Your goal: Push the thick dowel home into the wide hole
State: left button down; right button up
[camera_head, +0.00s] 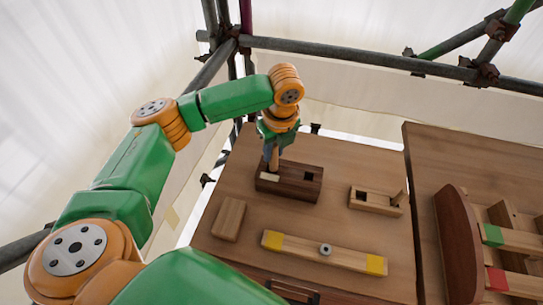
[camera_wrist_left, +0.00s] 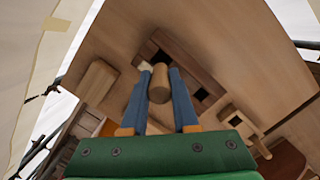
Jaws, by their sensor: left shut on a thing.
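My left gripper (camera_head: 273,153) points down over the left part of a dark brown block (camera_head: 312,193) and is shut on a thick, light wooden dowel (camera_head: 273,160). In the left wrist view the dowel (camera_wrist_left: 159,88) sits between the two blue fingers (camera_wrist_left: 160,95). The dark block (camera_wrist_left: 185,62) lies beneath, with a dark opening (camera_wrist_left: 203,94) clear of the dowel and a dark area beside the dowel's far end. The dowel stands roughly upright in the head view. Its lower end meets the block there; how deep it sits is hidden. My right gripper is not in view.
A plain wooden block (camera_head: 229,218) lies left on the table (camera_head: 345,160). A long yellow-ended bar (camera_head: 325,252) lies in front. A small slotted block (camera_head: 376,201) stands to the right. Beyond the table seam are a dark curved piece (camera_head: 459,240) and coloured-ended bars.

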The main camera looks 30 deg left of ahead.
aim_at(272, 161)
pick_arm(q)
jog(key=shift+w+a+f, duration=0.15)
jog(key=shift+a+f, duration=0.05)
jog(key=shift+f, duration=0.9)
jog(key=shift+w+a+f, duration=0.15)
jog(key=shift+f, duration=0.9)
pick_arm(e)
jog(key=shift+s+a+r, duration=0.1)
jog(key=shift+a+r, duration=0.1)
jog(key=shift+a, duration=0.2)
pick_arm(q)
jog(key=shift+f, duration=0.1)
jog(key=shift+s+f, duration=0.15)
jog(key=shift+f, duration=0.3)
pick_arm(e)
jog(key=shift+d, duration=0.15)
pick_arm(q)
jog(key=c, duration=0.8)
grip_release()
jog(key=shift+c, duration=0.2)
jog(key=shift+o, duration=0.8)
jog(key=shift+f, duration=0.1)
jog(key=r, duration=0.4)
jog(key=d+r, duration=0.1)
jog(key=r, duration=0.8)
jog(key=shift+s+d+r, duration=0.15)
jog(key=shift+s+d, duration=0.15)
jog(key=shift+s, duration=0.05)
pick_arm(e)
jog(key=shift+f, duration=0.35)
